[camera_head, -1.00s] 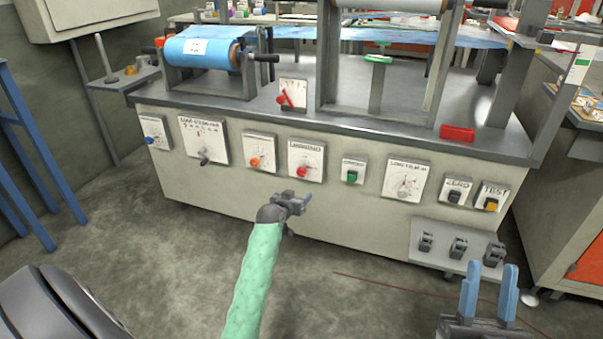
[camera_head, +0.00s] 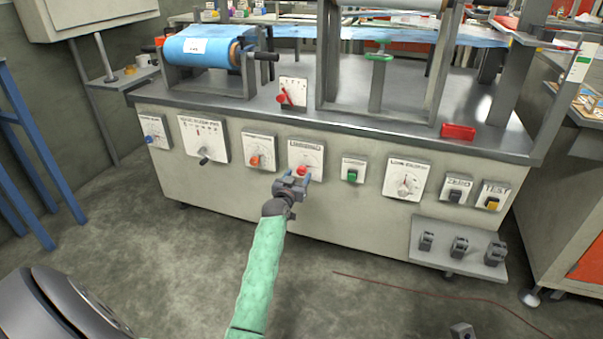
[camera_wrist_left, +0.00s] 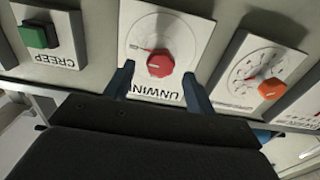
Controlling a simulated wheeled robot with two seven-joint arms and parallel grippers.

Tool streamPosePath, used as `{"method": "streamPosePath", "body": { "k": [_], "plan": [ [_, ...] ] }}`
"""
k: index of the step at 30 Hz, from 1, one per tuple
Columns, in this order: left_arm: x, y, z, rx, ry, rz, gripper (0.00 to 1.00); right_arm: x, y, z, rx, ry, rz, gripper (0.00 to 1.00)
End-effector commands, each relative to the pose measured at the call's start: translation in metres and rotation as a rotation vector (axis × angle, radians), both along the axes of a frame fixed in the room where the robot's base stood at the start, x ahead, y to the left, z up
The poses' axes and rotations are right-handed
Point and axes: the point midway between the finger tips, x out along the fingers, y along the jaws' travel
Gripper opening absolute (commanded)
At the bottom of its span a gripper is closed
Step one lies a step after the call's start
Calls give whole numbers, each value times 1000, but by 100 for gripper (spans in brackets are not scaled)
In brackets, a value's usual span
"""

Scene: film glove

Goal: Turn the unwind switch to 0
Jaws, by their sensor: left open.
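The unwind switch is a red round knob (camera_head: 302,170) on a white panel (camera_head: 308,150) on the machine's front. In the left wrist view the knob (camera_wrist_left: 160,63) shows upside down, with part of the label "UNWIN" readable. My left gripper (camera_head: 293,183) is open just in front of and below the knob. In the left wrist view its two blue fingers (camera_wrist_left: 159,88) stand apart on either side of the panel's lower part, with the knob between and beyond them; contact is not visible. Only a small grey part, perhaps of my right gripper (camera_head: 462,330), shows at the bottom edge.
An orange knob (camera_head: 254,161) sits left of the unwind panel and a green creep button (camera_head: 352,175) right of it. Further dials and buttons line the front. A low shelf with pedals (camera_head: 459,247) juts out at right.

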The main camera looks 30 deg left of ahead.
Motion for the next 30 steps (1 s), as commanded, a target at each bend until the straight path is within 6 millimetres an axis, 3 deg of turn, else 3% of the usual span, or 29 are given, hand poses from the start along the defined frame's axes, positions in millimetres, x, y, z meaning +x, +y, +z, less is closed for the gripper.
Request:
{"method": "streamPosePath", "body": {
  "k": [9,22,29,30],
  "plan": [
    [34,8,-1,-2,1,0,55,1,2,-5,9,-3,20,36],
    [41,10,0,-1,1,0,55,1,3,-4,11,-4,27,36],
    [41,10,0,-1,1,0,12,1,3,-4,11,-4,26,36],
    [41,10,0,-1,1,0,11,1,3,-4,11,-4,26,36]
  ]
}}
